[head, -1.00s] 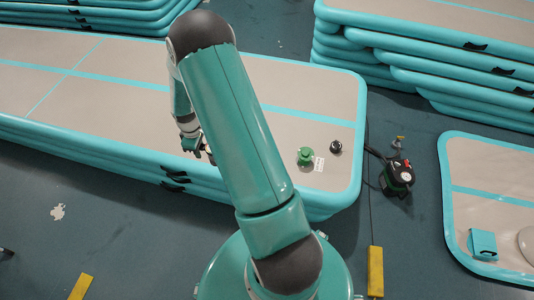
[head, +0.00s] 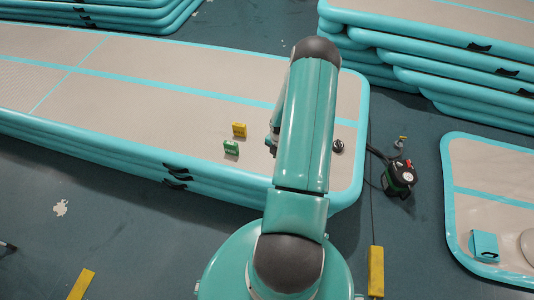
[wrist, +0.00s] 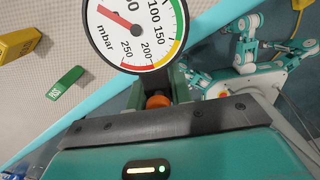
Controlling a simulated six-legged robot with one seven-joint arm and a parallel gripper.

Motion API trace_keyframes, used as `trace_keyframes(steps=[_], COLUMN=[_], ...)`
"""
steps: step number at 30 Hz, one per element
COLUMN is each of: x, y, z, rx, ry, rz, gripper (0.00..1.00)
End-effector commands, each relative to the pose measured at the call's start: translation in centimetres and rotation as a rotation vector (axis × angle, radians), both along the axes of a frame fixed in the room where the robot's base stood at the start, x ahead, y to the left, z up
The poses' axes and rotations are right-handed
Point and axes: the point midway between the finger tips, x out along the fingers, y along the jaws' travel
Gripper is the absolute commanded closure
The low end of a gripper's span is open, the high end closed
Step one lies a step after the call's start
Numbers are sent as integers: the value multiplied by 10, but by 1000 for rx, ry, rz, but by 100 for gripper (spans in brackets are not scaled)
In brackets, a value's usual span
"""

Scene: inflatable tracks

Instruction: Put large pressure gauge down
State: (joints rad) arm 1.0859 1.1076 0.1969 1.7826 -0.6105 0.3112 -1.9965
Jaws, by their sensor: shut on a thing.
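The large pressure gauge (wrist: 135,28) shows in the wrist view as a round white dial marked mbar, with a black rim, coloured arcs and a red needle. My gripper (wrist: 157,100) is shut on it below the dial, by an orange part; the dial's top is cut off by the picture edge. In the head view my arm covers the gauge and most of the gripper, which is over the near right part of the long mat (head: 150,100).
A green block (head: 231,147) and a yellow block (head: 239,130) stand on the mat left of my arm. A small dark round object (head: 338,146) is to its right. A black pump-like device (head: 398,178) is on the floor. The mat's left part is clear.

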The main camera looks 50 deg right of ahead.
Motion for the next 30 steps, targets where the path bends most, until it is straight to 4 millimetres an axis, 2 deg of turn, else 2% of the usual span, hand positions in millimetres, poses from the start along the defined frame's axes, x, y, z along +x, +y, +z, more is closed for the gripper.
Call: trace_keyframes(steps=[1,7,15,23,27,30], x=[13,56,90,103,102,102], y=[-3,-16,-26,-30,-29,-30], z=[-6,-26,-70,-88,-109,-115], rx=[0,0,1,1,2,1], ry=[-1,-1,1,0,2,1], rz=[2,0,-2,-2,-2,-2], gripper=[100,100,100,100,100,100])
